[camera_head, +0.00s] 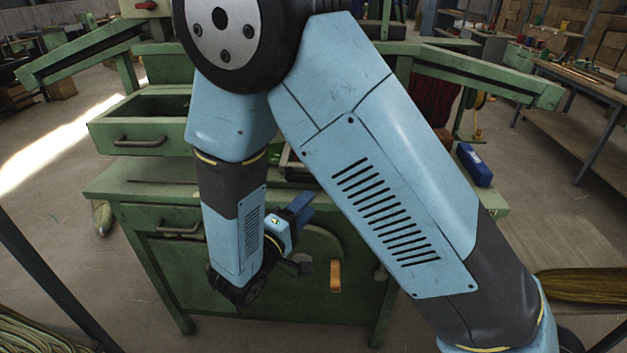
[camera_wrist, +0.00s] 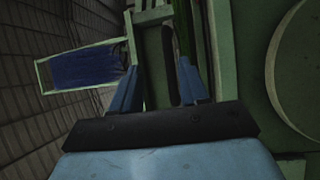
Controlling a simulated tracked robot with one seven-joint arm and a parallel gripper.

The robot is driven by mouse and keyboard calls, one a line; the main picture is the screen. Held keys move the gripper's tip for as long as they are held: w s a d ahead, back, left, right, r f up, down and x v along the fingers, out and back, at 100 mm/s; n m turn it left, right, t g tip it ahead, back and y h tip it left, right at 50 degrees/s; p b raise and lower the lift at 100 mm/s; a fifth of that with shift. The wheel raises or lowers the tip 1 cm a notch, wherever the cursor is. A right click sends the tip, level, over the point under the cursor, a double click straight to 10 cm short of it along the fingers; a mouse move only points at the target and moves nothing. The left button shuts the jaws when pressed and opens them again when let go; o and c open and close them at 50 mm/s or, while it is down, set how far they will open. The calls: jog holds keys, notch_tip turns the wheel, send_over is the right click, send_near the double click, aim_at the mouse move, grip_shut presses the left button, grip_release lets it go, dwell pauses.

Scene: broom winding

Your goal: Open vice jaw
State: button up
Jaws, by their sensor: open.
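My gripper (camera_head: 297,210) is in front of the green machine bench (camera_head: 140,187), below its top, and partly hidden by my arm. In the wrist view my gripper (camera_wrist: 158,85) is open, its blue fingers apart. A dark narrow bar (camera_wrist: 168,52) shows between the fingers, beside a green upright; I cannot tell whether either finger touches it. I cannot make out a vice jaw for certain, as my arm hides the middle of the bench. An orange handle (camera_head: 335,276) hangs at the bench front, near a round green plate (camera_head: 322,245).
An open drawer (camera_head: 130,138) juts out at the left, above a shut drawer (camera_head: 180,228). A blue box (camera_head: 474,165) sits at the bench's right end. Green side arms (camera_head: 490,75) spread outward. Straw bundles (camera_head: 585,285) lie at the right. Floor at left is partly free.

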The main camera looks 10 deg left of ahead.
aim_at(313, 182)
jog(key=s+a+f+n+t+y, duration=0.2)
jog(key=a+y, duration=0.1)
jog(key=a, duration=0.1)
jog(key=x, duration=1.4)
jog(key=shift+d+f, duration=0.15)
jog(key=shift+d, duration=0.1)
jog(key=shift+c, duration=0.2)
grip_shut()
